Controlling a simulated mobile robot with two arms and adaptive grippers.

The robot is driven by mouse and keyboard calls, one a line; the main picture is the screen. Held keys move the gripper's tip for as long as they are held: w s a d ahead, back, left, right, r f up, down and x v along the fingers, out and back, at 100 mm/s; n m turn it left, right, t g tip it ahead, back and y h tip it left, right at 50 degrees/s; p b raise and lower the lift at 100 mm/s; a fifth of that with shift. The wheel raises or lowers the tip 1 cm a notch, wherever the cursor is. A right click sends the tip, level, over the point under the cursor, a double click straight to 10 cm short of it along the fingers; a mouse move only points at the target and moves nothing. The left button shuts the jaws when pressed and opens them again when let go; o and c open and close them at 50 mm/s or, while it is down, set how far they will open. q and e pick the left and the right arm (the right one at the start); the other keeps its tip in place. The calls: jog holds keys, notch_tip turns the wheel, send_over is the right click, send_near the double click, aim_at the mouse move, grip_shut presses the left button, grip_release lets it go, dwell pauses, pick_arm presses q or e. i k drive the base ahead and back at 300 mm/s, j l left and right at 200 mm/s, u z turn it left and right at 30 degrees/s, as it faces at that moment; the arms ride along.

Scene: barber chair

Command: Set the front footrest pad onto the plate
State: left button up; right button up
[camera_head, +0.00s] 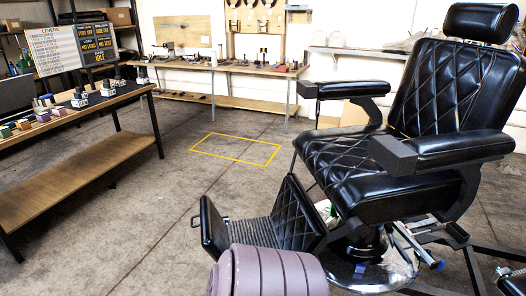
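The black barber chair (390,170) stands on the right with its footrest low in front. A grey ribbed footrest plate (258,232) lies between a quilted black panel (297,215) and a smooth black pad (213,229). This pad, which looks like the front footrest pad, stands upright, slightly tilted, at the plate's left end. A small loop (196,221) sticks out on its left. I cannot tell whether pad and plate are joined. The plate's near edge is partly hidden. Neither of my grippers is in view.
A purple-grey ribbed rounded shape (268,272) fills the bottom middle, close to the camera; I cannot tell what it is. A workbench (90,110) with small items stands left, another bench (225,69) at the back. Yellow tape (236,160) marks clear floor between.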

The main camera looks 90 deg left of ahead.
aim_at(216, 235)
jog(key=k+u, duration=0.15)
jog(key=u, duration=0.25)
jog(key=k+j+u, duration=0.1)
jog(key=u, duration=0.35)
jog(key=k+j+u, duration=0.15)
jog(key=u, duration=0.25)
jog(key=k+j+u, duration=0.15)
jog(key=u, duration=0.25)
jog(key=k+j+u, duration=0.1)
jog(key=j, duration=0.25)
jog(key=k+j+u, duration=0.15)
jog(key=j, duration=0.25)
jog(key=k+j+u, duration=0.1)
jog(key=j, duration=0.3)
jog(key=k+j+u, duration=0.1)
jog(key=j, duration=0.3)
jog(key=k, duration=0.1)
